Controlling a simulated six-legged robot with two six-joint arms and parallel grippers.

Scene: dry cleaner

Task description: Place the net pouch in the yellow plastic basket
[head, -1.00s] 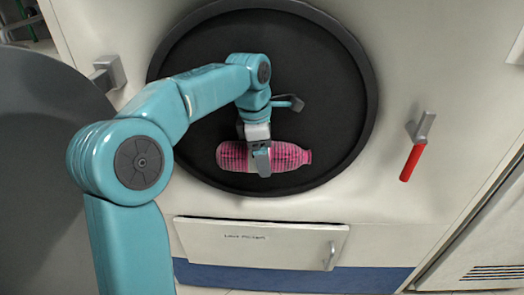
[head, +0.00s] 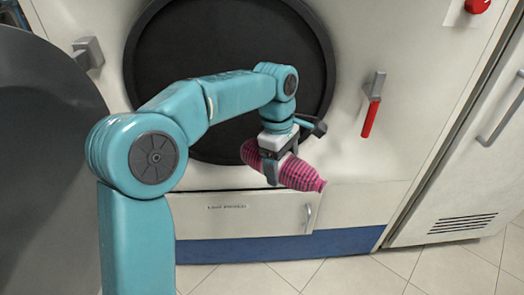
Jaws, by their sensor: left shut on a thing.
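The net pouch (head: 300,174) is pink with dark stripes and shaped like a bottle. My left gripper (head: 271,168) is shut on it around its middle. The pouch hangs tilted, its narrow end down to the right, in front of the lower right rim of the round dark machine opening. My right gripper is not in view. No yellow plastic basket shows in the head view.
The white machine has a round dark opening (head: 220,60), a red handle (head: 370,118) at its right and a labelled lower panel (head: 240,214). A grey round door (head: 45,160) stands at the left. Tiled floor (head: 345,277) is clear at the bottom.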

